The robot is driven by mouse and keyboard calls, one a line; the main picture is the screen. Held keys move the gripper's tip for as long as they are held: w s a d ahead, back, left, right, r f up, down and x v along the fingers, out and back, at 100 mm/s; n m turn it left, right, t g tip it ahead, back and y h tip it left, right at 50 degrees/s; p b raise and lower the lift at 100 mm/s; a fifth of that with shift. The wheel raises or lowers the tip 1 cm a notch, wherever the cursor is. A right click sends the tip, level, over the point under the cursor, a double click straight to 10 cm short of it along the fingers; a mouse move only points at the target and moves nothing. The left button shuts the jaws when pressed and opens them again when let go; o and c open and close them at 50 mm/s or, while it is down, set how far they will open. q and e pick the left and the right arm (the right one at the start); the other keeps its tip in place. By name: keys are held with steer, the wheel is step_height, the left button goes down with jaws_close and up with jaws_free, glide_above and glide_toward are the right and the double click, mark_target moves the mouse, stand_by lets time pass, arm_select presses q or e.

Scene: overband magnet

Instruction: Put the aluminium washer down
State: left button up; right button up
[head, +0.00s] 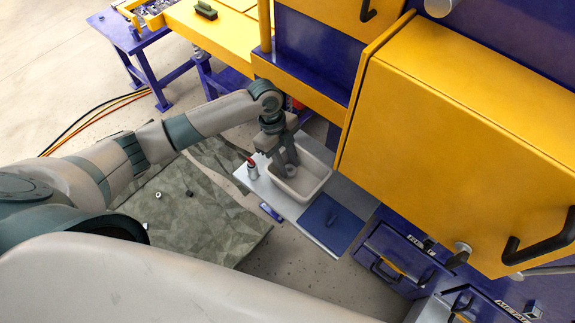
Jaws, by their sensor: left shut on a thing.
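My left gripper (287,168) points down over a pale open tub (319,186) on a light grey shelf. It is shut on a grey, rounded piece, the aluminium washer (291,156), of which only part shows between and beside the fingers. The fingertips are at or just inside the tub's rim; I cannot tell whether the washer touches the tub. The gripper hides much of the tub's far left inside. My right gripper is not in view.
A small red-topped bottle (252,170) stands left of the tub. A blue mat (318,232) with a dark item lies to its right. A large yellow door (460,130) hangs close on the right. A camouflage sheet (190,220) with small metal pieces lies below left.

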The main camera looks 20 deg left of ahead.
arm_select(q)
steer(key=shift+f, duration=1)
steer(key=shift+f, duration=0.15)
steer(key=o, duration=1)
steer(key=shift+r, duration=0.2)
steer(key=shift+w+a+r, duration=0.15)
steer(key=shift+r, duration=0.35)
steer(key=b+v, duration=0.2)
steer(key=v, duration=0.9)
steer(key=shift+b, duration=0.3)
